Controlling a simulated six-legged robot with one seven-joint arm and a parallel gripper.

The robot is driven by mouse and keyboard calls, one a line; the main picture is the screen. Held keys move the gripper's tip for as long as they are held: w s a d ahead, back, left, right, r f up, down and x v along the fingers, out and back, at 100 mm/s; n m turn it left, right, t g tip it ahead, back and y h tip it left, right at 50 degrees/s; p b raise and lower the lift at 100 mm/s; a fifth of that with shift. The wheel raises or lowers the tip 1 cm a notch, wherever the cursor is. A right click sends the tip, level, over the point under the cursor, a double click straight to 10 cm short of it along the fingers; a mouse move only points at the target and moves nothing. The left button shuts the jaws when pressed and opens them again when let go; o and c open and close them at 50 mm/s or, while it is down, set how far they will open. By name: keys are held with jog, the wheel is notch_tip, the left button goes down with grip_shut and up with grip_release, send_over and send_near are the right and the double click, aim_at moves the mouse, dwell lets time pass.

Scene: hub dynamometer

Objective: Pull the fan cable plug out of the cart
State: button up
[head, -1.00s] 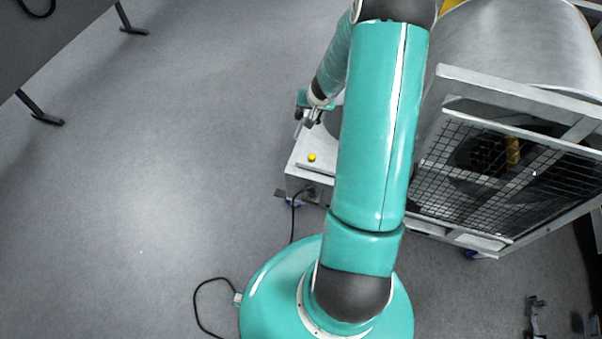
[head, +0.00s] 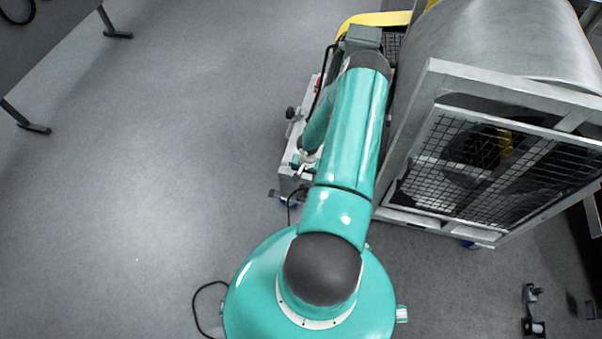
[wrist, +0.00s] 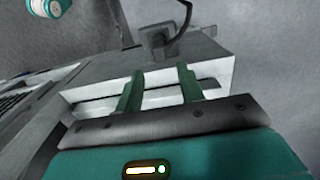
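The cart (head: 288,182) is a low pale box left of my arm in the head view. Its grey-white end face (wrist: 85,93), with a long dark slot, fills the middle of the wrist view. A dark plug (wrist: 157,38) with a black cable sits at the cart's edge in the wrist view. In the head view the cable (head: 290,208) hangs at the cart's near end. My gripper (wrist: 159,85) has two green fingers set apart with nothing between them. The plug is beyond the fingertips, apart from them. In the head view my gripper (head: 300,165) is small and partly hidden.
A large metal fan housing with a mesh grille (head: 470,165) stands close right of my arm. A dark table (head: 50,45) is at the upper left. The grey floor on the left is clear. Small dark hardware (head: 534,310) lies at the lower right.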

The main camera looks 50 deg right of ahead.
aim_at(307, 185)
jog(key=shift+d+f, duration=0.1)
jog(key=shift+f, duration=4.4)
grip_shut()
jog(key=shift+r, duration=0.8)
jog(key=shift+r, duration=2)
